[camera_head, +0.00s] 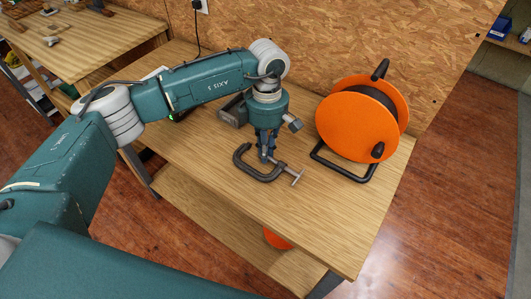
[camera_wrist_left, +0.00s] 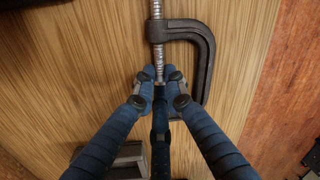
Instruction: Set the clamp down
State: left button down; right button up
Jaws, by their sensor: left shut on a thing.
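The clamp (camera_head: 249,171) is a dark grey C-shaped frame with a silver screw and a small cross handle. In the head view it is at the tip of my left gripper (camera_head: 266,150), over the front middle of the wooden workbench (camera_head: 330,223). In the left wrist view the clamp's frame (camera_wrist_left: 207,58) is at the top right, its threaded screw running up from the fingers. My left gripper (camera_wrist_left: 161,94) is shut on the clamp's screw. I cannot tell whether the clamp touches the bench. My right gripper is not in view.
An orange cable reel (camera_head: 352,120) on a black stand is on the bench to the right. A grey metal object (camera_head: 233,112) is behind the gripper. Bare wood lies in front and to the right of the clamp. A chipboard wall (camera_head: 330,40) stands behind.

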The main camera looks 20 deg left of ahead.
pick_arm(q)
jog(key=shift+r, duration=0.15)
jog(key=c, duration=1.8)
grip_release()
jog(key=shift+f, duration=0.2)
notch_tip(320, 180, up, 12)
jog(key=p, duration=0.5)
jog(key=shift+w+r+p, duration=0.15)
jog(key=shift+w+p, duration=0.2)
jog(key=shift+w, duration=0.1)
